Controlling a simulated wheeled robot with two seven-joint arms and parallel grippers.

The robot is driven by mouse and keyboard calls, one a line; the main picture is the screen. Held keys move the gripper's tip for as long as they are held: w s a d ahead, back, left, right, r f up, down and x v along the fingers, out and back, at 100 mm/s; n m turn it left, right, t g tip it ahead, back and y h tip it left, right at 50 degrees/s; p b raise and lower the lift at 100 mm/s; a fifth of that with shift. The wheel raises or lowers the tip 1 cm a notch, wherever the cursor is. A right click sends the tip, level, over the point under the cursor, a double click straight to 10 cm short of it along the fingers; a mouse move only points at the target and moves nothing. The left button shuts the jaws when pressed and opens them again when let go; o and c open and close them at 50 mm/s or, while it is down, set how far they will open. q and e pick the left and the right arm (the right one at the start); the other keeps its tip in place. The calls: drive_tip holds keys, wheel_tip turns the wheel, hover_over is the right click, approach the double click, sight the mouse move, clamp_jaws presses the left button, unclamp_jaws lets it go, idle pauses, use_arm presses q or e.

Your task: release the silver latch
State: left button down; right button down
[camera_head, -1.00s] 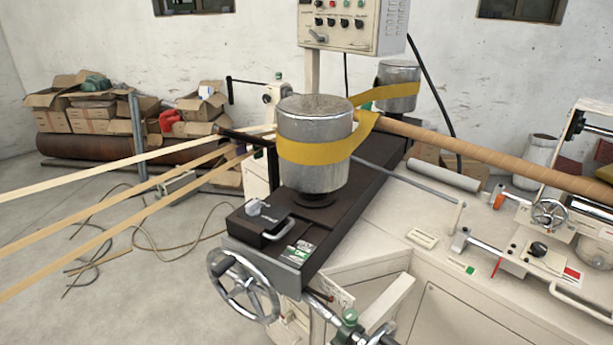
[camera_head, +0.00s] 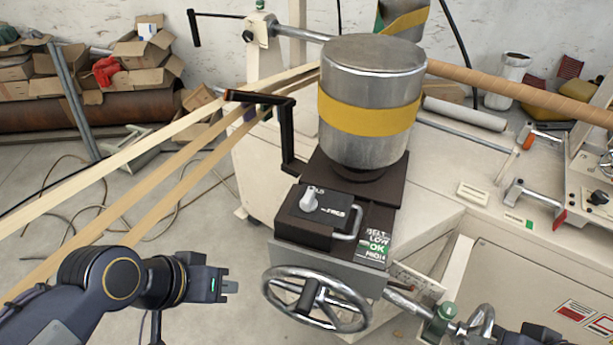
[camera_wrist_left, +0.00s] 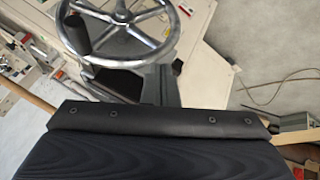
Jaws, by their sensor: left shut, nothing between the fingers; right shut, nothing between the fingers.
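A silver lever (camera_head: 310,198) sits on top of the black box (camera_head: 303,233) in front of the metal drum; it looks like the silver latch. A silver loop handle (camera_head: 352,222) is on the box's right side. My left gripper (camera_head: 230,286) is shut and empty, left of the handwheel and lower left of the box, apart from both. My right gripper (camera_head: 502,337) barely shows at the bottom edge, right of the handwheel, far from the lever. The left wrist view shows the handwheel (camera_wrist_left: 118,30), but I cannot make out the lever there.
The silver handwheel (camera_head: 317,299) stands in front of the box. A black crank (camera_head: 287,135) rises at the box's left, by the tan belts (camera_head: 110,165). The drum (camera_head: 372,100) with its yellow belt stands behind. The floor at left is open, with cables lying on it.

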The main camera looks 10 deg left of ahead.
use_arm(q)
drive_tip(key=shift+w+a, duration=0.2)
use_arm(e)
drive_tip(key=shift+a, duration=0.2)
use_arm(q)
drive_tip(key=shift+r, duration=0.1)
